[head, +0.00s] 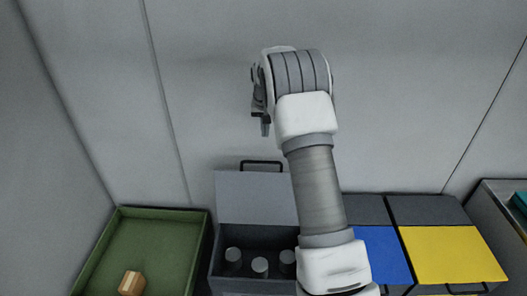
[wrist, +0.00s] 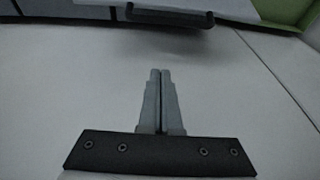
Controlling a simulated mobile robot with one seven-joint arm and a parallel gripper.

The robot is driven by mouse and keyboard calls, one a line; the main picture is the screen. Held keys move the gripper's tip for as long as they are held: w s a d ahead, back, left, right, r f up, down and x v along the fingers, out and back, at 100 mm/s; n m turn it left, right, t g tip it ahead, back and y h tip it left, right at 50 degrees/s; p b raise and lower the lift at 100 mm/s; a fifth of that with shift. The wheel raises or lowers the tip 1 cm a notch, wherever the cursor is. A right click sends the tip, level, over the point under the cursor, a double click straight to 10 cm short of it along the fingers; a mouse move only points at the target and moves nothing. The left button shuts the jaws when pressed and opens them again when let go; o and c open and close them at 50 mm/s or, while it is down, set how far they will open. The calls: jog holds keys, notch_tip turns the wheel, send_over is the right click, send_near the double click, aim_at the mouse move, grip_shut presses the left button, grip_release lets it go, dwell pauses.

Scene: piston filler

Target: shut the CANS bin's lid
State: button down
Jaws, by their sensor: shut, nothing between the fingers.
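The bin holding several grey-topped cans stands open, with its dark inside (head: 225,243) showing; I read no label on it. Its grey lid (head: 245,200) is tilted up at the back, with a dark bar handle (head: 262,163) on its top edge. My arm hides the right part of lid and bin. My gripper (head: 265,128) is above the lid, near the back wall, apart from the handle. In the wrist view the fingers (wrist: 160,72) are shut together and empty, and the handle (wrist: 170,15) shows beyond their tips at the top.
A green tray (head: 165,235) with a small brown box (head: 131,283) stands left of the bin. Shut bins with a blue lid (head: 382,255) and a yellow lid (head: 450,254) stand to the right. The grey wall is close behind.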

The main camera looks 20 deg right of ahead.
notch_tip(320, 180, down, 9)
jog(key=s+b, duration=0.1)
jog(key=b, duration=0.1)
jog(key=shift+s+a, duration=0.2)
jog(key=shift+a, duration=0.1)
jog(key=shift+s+b, duration=0.15)
jog(key=shift+b, duration=0.2)
dwell(0.4)
